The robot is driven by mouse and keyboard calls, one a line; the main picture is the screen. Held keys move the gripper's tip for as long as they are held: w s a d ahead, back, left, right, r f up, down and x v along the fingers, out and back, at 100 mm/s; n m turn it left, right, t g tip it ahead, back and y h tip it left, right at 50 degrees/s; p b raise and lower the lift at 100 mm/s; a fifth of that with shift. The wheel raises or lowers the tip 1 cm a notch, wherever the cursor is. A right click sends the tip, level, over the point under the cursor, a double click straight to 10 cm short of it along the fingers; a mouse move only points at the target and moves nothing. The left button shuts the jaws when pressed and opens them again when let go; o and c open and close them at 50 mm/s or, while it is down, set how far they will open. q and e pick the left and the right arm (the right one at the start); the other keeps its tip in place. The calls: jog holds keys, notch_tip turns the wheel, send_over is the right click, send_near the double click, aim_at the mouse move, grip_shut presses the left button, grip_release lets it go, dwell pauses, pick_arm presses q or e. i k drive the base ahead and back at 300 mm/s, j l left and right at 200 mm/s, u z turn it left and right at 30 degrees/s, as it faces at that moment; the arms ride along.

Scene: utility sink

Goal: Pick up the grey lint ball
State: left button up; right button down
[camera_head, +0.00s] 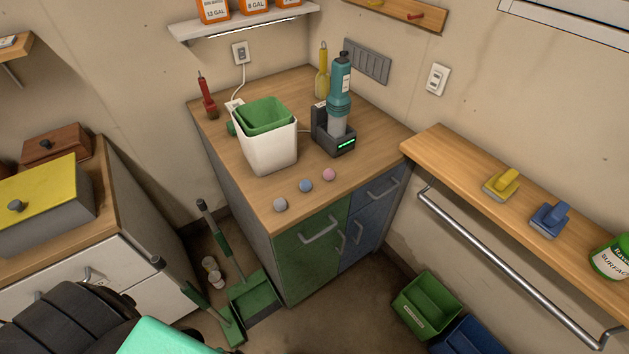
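The grey lint ball (280,205) lies on the wooden counter (225,152) near its front corner. A blue ball (306,186) and a pink ball (328,174) lie in a row to its right, apart from it. Part of my own body shows at the bottom left, dark with a teal piece. Neither of my grippers is in view.
A white bin with a green liner (268,150) stands behind the balls. A teal hand vacuum (340,85) stands in a dark dock (333,140) to its right. A green dustpan (252,293) is on the floor below. The counter's front left strip is clear.

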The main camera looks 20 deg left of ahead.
aim_at(280, 204)
jog(key=i+l+u, duration=0.15)
jog(key=i+u, duration=0.15)
jog(key=u, duration=0.15)
jog(key=i+l+u, duration=0.2)
jog(key=u, duration=0.25)
jog(key=i+l+u, duration=0.25)
jog(key=u, duration=0.2)
jog(key=l, duration=0.1)
